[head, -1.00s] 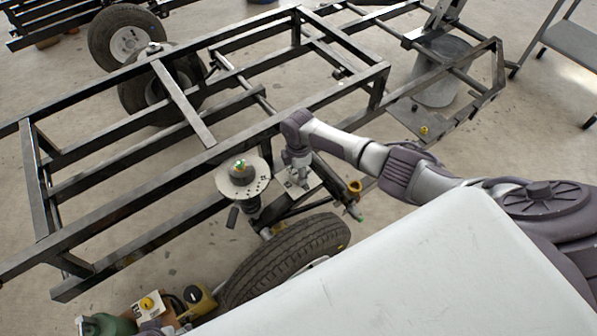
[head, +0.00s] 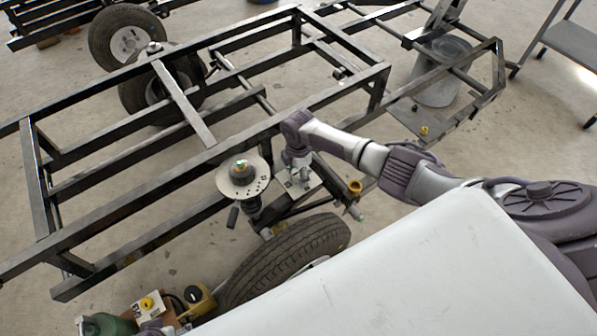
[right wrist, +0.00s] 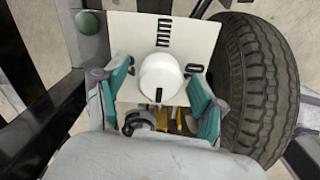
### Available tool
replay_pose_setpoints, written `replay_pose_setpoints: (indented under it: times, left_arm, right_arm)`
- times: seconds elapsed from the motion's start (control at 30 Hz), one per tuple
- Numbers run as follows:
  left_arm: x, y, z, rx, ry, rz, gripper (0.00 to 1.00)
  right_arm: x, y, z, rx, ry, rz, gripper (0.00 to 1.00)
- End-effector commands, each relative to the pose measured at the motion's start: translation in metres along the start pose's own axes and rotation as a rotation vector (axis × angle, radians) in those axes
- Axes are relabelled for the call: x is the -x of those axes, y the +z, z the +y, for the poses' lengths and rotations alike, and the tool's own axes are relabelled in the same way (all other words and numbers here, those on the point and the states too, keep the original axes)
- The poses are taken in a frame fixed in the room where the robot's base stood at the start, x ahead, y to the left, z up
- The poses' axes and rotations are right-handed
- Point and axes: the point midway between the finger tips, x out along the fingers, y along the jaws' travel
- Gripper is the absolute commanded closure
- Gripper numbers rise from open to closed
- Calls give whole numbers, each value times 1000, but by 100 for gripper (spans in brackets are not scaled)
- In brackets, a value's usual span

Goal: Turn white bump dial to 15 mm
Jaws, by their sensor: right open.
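The white bump dial (right wrist: 158,78) is a round white knob on a pale plate (right wrist: 125,32) in the right wrist view. A short black mark on the knob points down in the picture. Black print stands above the knob and to its sides, too small to read fully. My right gripper (right wrist: 162,98) is open, with one teal finger on each side of the knob; I cannot tell whether either touches it. In the head view my right gripper (head: 298,178) is over the small plate by the wheel, and the knob is not clear there.
A black steel trailer frame (head: 180,178) crosses the head view. A tyre (head: 285,258) lies close by the gripper and also shows on the right of the wrist view (right wrist: 258,85). A round perforated disc (head: 258,185) stands left of the gripper. A yellow-and-black box (head: 200,300) is at lower left.

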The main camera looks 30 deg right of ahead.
Motion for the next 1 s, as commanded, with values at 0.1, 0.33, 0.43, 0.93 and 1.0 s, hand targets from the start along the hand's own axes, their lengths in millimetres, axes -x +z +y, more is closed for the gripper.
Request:
replay_pose_setpoints:
  times: [0.1,0.33,0.43,0.93,1.0]
  left_arm:
    - [-1,0,-1,0,-2,-2,30]
    - [0,0,-1,0,-1,-1,30]
    - [0,0,0,0,-1,0,30]
    - [0,0,0,0,0,1,30]
    - [0,0,0,0,0,1,30]
  right_arm:
    - [2,0,0,0,1,0,30]
    - [31,1,1,1,3,0,30]
    - [54,0,1,2,5,1,30]
    - [120,0,0,0,0,0,30]
    - [120,0,0,0,0,0,30]
